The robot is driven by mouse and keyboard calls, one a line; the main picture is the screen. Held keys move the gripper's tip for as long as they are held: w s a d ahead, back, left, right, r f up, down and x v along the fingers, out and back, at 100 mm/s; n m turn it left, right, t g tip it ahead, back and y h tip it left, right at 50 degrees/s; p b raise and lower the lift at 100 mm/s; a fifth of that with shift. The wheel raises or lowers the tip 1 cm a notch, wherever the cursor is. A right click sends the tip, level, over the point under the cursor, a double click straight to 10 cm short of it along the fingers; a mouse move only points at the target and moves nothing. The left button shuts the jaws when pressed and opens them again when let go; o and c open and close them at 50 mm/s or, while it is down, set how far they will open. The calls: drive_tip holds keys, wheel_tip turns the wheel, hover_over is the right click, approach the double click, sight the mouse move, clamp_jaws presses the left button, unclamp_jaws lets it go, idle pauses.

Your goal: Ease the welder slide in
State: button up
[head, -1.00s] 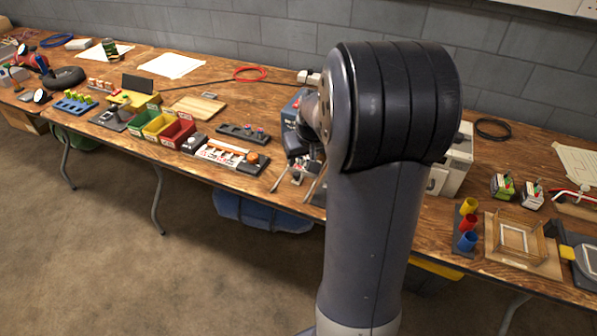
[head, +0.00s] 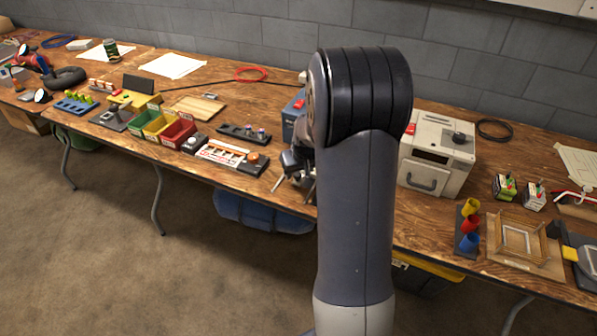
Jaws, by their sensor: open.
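A blue box-shaped machine (head: 291,118), which may be the welder, stands on the bench behind my arm. Only a strip of its left side shows, and no slide can be made out on it. My gripper (head: 290,196) is low in front of the blue machine, near the bench's front edge. Its two thin fingers are spread apart and point down, open, with nothing seen held. My arm hides most of the space to the right of the gripper, so I cannot tell whether it touches anything.
A pale box with a dark window and front handle (head: 437,155) stands right of my arm. Left of the gripper lie a panel with an orange knob (head: 233,155) and coloured bins (head: 178,133). Coloured cups (head: 468,226) and a wooden frame (head: 519,240) are at right.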

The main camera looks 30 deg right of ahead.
drive_tip(key=shift+w+f, duration=0.15)
drive_tip(key=shift+f, duration=0.15)
drive_tip(key=shift+c, duration=0.2)
clamp_jaws()
idle(0.4)
